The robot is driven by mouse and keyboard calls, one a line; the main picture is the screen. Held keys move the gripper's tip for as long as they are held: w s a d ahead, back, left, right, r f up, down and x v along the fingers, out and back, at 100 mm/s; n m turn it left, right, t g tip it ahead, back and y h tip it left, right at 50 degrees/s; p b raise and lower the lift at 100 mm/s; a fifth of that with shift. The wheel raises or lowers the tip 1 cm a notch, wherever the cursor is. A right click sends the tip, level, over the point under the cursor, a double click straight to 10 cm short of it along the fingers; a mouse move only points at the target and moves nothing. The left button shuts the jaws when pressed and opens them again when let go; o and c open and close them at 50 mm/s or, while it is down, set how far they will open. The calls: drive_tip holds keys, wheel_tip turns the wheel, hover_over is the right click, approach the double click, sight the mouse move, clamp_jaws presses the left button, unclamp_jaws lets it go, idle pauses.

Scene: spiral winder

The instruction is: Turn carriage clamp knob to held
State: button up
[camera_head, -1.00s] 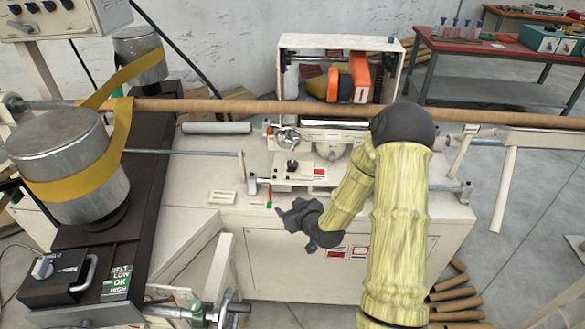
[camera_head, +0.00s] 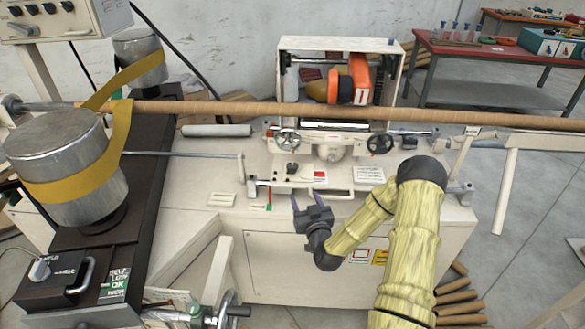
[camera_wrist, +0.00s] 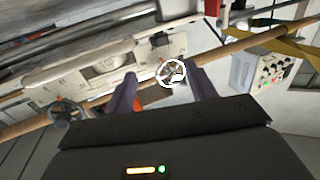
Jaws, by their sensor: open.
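The carriage (camera_head: 330,172) is a pale machine block on the bench, under the long brown tube. A small black knob (camera_head: 291,168) stands on its left front; I cannot read its setting or confirm that it is the clamp knob. A silver handwheel (camera_head: 288,138) is behind it and a dark handwheel (camera_head: 380,143) at the right. My gripper (camera_head: 309,198) is open and empty, in front of the carriage and apart from it. In the wrist view, the silver handwheel (camera_wrist: 172,73) appears between the two purple fingers, and the dark handwheel (camera_wrist: 67,115) left of them.
The brown tube (camera_head: 250,107) runs across behind the carriage. A red-handled lever (camera_head: 268,197) stands left of my gripper. Large metal drums with a yellow belt (camera_head: 68,182) occupy the left.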

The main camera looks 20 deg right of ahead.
sight(294, 171)
drive_tip(key=w+p, duration=0.2)
drive_tip(key=w, duration=1.4)
drive_tip(key=shift+w+p, duration=0.25)
drive_tip(key=shift+p, duration=0.05)
drive_tip(key=c, duration=1)
